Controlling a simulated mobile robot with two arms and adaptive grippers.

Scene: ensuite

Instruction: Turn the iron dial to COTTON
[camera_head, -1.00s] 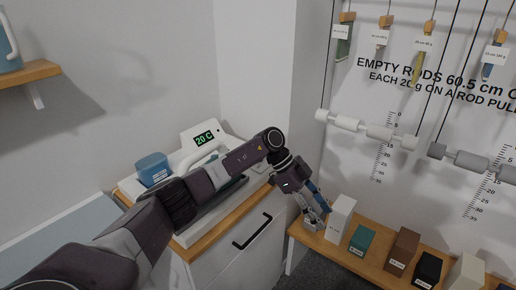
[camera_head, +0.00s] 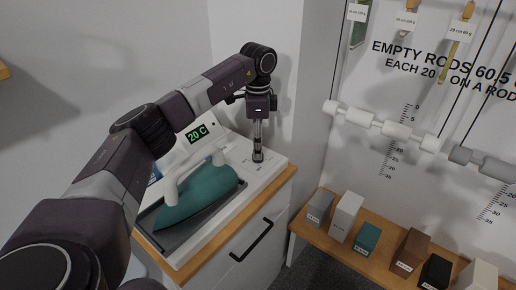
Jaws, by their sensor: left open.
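The iron (camera_head: 205,197), teal with a white handle, lies on a dark grey rest on the cabinet top. My left gripper (camera_head: 258,154) points straight down over the pale surface just right of the iron, apart from the iron. Its fingers look narrow from this side. Small marks show on the surface by its tips, too small to read. I cannot make out the dial; the gripper may cover it. My left arm hides part of the white unit. My right gripper is not in view.
A drawer handle (camera_head: 251,240) sticks out from the cabinet front. A low wooden shelf (camera_head: 340,246) at right carries several labelled blocks. White rods (camera_head: 385,127) hang on cords before the wall. A wall corner stands close behind my left gripper.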

